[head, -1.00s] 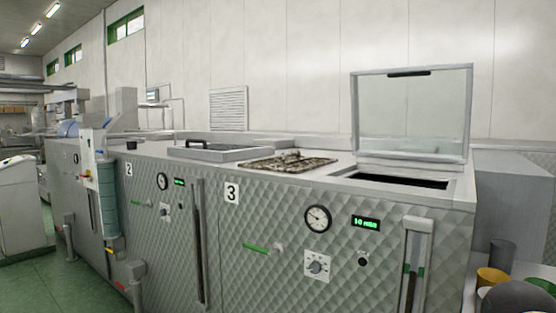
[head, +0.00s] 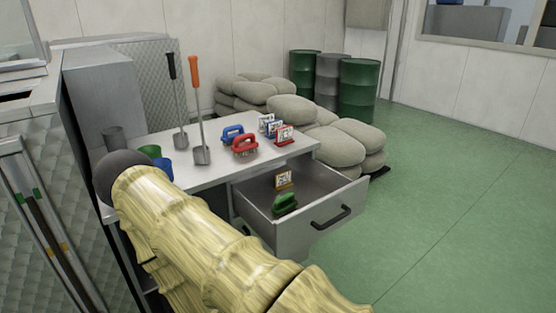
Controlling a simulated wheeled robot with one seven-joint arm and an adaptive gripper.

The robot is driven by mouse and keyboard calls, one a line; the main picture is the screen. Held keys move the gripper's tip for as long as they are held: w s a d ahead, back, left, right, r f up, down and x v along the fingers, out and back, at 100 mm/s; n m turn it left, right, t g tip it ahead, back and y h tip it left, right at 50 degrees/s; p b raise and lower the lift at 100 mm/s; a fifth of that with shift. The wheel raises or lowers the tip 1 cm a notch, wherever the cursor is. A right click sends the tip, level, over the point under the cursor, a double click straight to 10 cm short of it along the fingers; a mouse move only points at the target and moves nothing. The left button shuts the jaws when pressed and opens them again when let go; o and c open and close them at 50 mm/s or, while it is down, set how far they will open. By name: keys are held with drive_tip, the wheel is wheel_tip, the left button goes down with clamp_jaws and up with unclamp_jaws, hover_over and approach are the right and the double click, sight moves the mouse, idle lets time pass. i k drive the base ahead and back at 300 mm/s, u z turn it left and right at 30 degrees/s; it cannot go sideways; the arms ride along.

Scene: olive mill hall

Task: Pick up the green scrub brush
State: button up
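The green scrub brush (head: 285,204) lies inside the pulled-out drawer (head: 279,239) of the white-topped table, near the drawer's front. A small card with a yellow frame (head: 283,179) stands behind it in the drawer. My arm, in a pale yellow sleeve, crosses the lower left of the head view, in front of the table's left side. My gripper's fingers do not show, so I cannot see whether it is open or holds anything.
On the table top (head: 213,175) are a blue brush (head: 233,134), a red brush (head: 244,145), several small cards, two long-handled scrapers and several cups. Stacked sacks (head: 345,150) and drums (head: 359,90) stand behind. Green floor (head: 450,200) to the right is clear.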

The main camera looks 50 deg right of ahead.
sight(284, 204)
drive_tip(key=z, duration=1.85)
drive_tip(key=k, duration=1.1)
drive_tip(key=u, duration=1.05)
drive_tip(key=i, duration=1.1)
drive_tip(key=z, duration=0.45)
